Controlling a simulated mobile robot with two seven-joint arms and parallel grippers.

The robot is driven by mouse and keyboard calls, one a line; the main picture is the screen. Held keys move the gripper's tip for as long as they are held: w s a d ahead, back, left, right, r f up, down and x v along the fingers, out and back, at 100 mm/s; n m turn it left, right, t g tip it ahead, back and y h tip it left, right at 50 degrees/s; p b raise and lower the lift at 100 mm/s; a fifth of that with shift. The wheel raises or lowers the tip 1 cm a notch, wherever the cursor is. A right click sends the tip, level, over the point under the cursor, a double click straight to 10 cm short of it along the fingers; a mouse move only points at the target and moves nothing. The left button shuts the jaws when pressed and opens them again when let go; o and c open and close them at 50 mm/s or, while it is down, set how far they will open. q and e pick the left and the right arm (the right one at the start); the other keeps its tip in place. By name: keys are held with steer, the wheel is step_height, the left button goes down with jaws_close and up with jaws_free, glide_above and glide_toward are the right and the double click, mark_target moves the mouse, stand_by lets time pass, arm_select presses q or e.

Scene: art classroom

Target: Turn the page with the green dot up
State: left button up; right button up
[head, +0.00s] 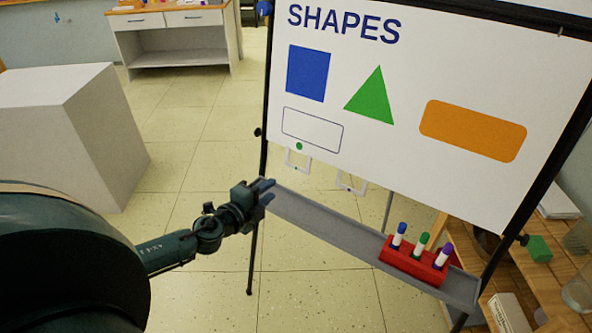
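The white chart page (400,70) headed SHAPES hangs on a black-framed easel. It shows a blue square, a green triangle, an orange bar and an outlined box. A small green dot (299,146) is at its lower left edge, with a white loop tab (288,158) hanging just below. A second white tab (341,181) hangs farther right, partly behind the page edge. My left gripper (270,192) is below and left of the dotted tab, apart from it. Its fingers look parted, with nothing between them. My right gripper is not in view.
A grey easel tray (330,233) runs below the page and carries a red holder (412,263) with three markers. A wooden shelf unit (560,285) with a green block (538,248) stands at right. A white box-shaped plinth (100,130) stands at left. Floor between is clear.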

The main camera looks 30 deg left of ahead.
mark_target(296, 168)
arm_select(q)
steer(key=w+b, duration=0.1)
steer(key=w, duration=0.3)
steer(key=w+f+b, duration=0.1)
steer(key=w, duration=0.4)
steer(key=w+f, duration=0.1)
steer(key=w, duration=0.4)
steer(key=shift+d+f+b, duration=0.1)
steer(key=shift+d+b, duration=0.15)
steer(key=shift+b, duration=0.15)
jaws_close()
